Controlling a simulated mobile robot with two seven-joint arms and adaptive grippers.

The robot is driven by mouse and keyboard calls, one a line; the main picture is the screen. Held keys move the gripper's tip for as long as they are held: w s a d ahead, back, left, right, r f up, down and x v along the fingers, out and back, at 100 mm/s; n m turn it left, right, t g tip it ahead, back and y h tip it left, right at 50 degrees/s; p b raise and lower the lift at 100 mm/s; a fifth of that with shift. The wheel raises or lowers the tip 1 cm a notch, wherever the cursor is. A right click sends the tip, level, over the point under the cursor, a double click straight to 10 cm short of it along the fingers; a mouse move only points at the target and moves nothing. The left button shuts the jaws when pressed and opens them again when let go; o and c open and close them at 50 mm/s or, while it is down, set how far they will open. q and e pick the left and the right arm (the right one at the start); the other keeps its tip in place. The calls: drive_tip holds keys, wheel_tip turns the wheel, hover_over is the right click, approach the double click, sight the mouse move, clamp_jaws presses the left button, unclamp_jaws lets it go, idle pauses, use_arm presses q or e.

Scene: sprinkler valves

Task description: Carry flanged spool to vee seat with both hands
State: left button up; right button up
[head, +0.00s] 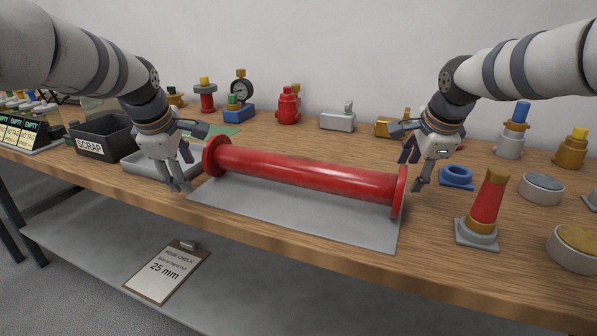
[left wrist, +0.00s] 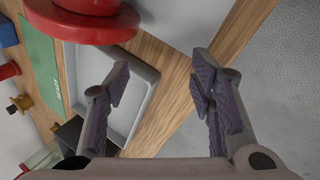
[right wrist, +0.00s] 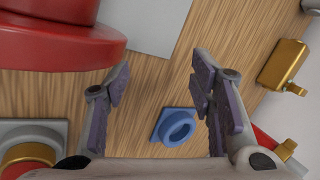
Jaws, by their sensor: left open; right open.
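The red flanged spool (head: 310,172) lies lengthwise on a grey sheet (head: 300,215) on the bench, one round flange at each end. My left gripper (head: 178,172) is open and empty, just outside the left flange (head: 215,157). In the left wrist view that flange (left wrist: 80,22) is at the upper left, not between the fingers (left wrist: 158,80). My right gripper (head: 415,168) is open and empty beside the right flange (head: 399,192). In the right wrist view the flange (right wrist: 60,45) is left of the fingers (right wrist: 160,80). I cannot make out a vee seat.
A grey tray (head: 150,170) and black SCRAP bin (head: 101,136) stand left of the spool. A blue ring (head: 456,176), a red cone-shaped part (head: 487,205) and round pots (head: 541,188) are at the right. Several valves and fittings line the back.

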use_arm(q)
drive_tip(key=shift+w+f, duration=0.3)
drive_tip(key=shift+f, duration=0.3)
use_arm(e)
drive_tip(key=shift+w+f, duration=0.35)
drive_tip(key=shift+f, duration=0.25)
use_arm(q)
drive_tip(key=shift+d+r, duration=0.1)
drive_tip(key=shift+d, duration=0.4)
use_arm(e)
drive_tip(key=shift+a+r, duration=0.1)
drive_tip(key=shift+a, duration=0.4)
use_arm(q)
drive_tip(key=shift+d+r, duration=0.1)
drive_tip(key=shift+d, duration=0.2)
use_arm(e)
drive_tip(key=shift+s+a+r, duration=0.1)
drive_tip(key=shift+s+a, duration=0.05)
drive_tip(key=shift+a, duration=0.1)
